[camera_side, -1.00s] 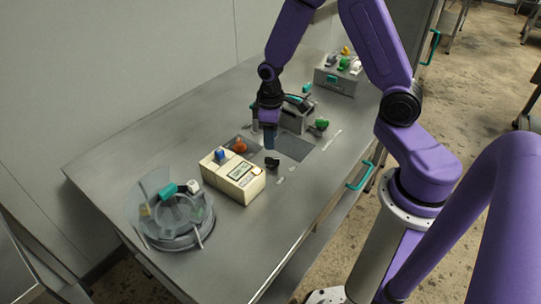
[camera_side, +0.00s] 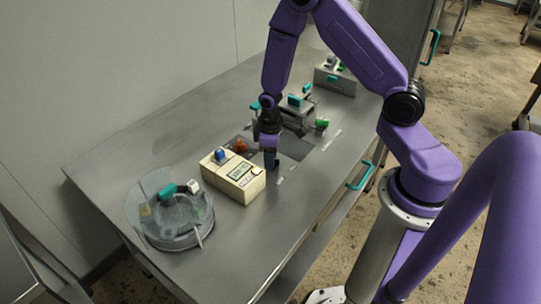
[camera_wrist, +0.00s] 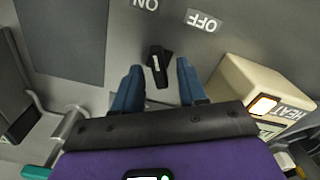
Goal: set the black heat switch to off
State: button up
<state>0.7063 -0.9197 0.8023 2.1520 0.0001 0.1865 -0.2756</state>
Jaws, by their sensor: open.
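The black heat switch (camera_wrist: 156,60) shows in the wrist view as a small dark lever with a pale stripe. An ON label (camera_wrist: 146,4) lies above it to the left and an OFF label (camera_wrist: 203,20) above it to the right. I cannot tell which way the lever is set. My gripper (camera_wrist: 159,70) is open, with one blue finger on each side of the switch and no clear contact. In the side view my gripper (camera_side: 270,163) is low over the table and hides the switch.
A cream box (camera_side: 237,177) with a blue knob and a display stands close to the left of my gripper. Its lit button and HEAT lettering show in the wrist view. A round clear-lidded vessel (camera_side: 180,222) stands at the front left. The table's front right is clear.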

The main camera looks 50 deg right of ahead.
grip_shut()
jog(key=shift+m, duration=0.3)
jog(key=m, duration=0.5)
jog(key=shift+d+m, duration=0.1)
jog(key=shift+m, duration=0.2)
jog(key=shift+d+m, duration=0.1)
jog(key=shift+m, duration=2.4)
grip_release()
